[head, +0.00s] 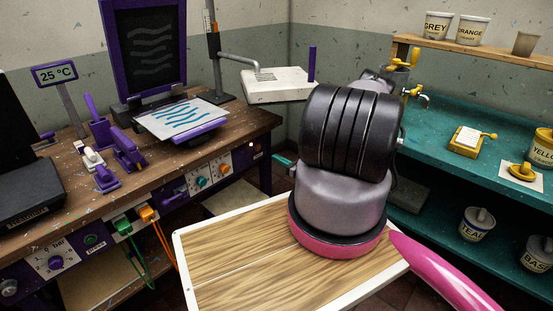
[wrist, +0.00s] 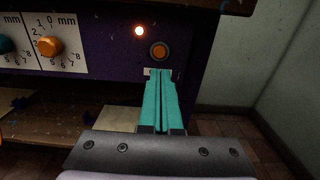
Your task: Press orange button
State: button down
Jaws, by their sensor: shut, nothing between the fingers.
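The orange button (wrist: 159,51) is a round orange disc in a dark ring on the purple bench front in the wrist view. I cannot make it out in the head view. My gripper (wrist: 160,72) has two teal fingers closed together, with their tips just below the button in the picture and over a small pale label. Whether the tips touch the panel, I cannot tell. In the head view a teal piece of my gripper (head: 283,160) shows left of my dark arm, which hides the rest.
A lit lamp (wrist: 139,31) is up and left of the button. An orange dial (wrist: 50,46) sits further left on a white plate. The wooden bench (head: 75,185) carries a screen press. A teal shelf unit (head: 465,175) stands on the right.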

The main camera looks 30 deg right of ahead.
aim_at(259, 148)
jog(key=shift+x, duration=4)
jog(key=shift+w+a, duration=0.1)
jog(key=shift+w+a, duration=0.15)
jog(key=shift+w, duration=0.25)
jog(key=shift+s, duration=0.15)
jog(key=v, duration=0.9)
